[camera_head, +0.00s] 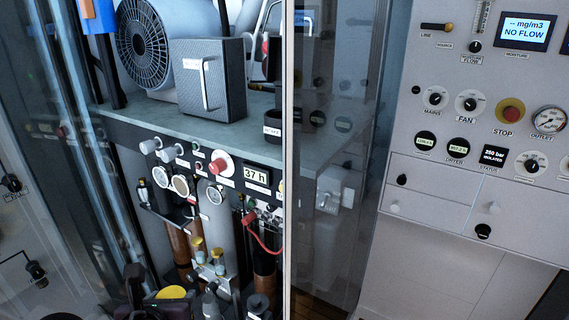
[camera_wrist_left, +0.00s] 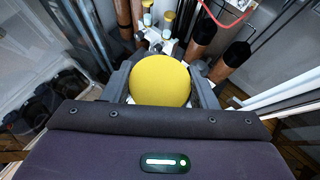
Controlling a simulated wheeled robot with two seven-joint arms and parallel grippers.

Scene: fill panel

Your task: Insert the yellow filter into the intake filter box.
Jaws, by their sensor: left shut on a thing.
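The yellow filter (camera_wrist_left: 160,82) sits between the two dark fingers of my left gripper (camera_wrist_left: 161,88), which is shut on it. In the head view the filter (camera_head: 172,292) shows as a small yellow patch at the bottom edge, with my left gripper (camera_head: 168,297) around it. It is below and in front of the shelf, apart from the boxes there. A dark box (camera_head: 228,95) with a silver handle and a small white label stands on the shelf. A small black labelled holder (camera_head: 273,128) stands at the shelf's right. I cannot tell which is the intake filter box. My right gripper is out of view.
A round fan (camera_head: 143,45) stands behind the dark box. Below the shelf (camera_head: 150,116) are gauges, knobs, copper-coloured cylinders and a red hose (camera_head: 262,240). A glass door edge (camera_head: 287,180) stands right of the opening, before a control panel (camera_head: 450,110). Open shelf surface lies left of the holder.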

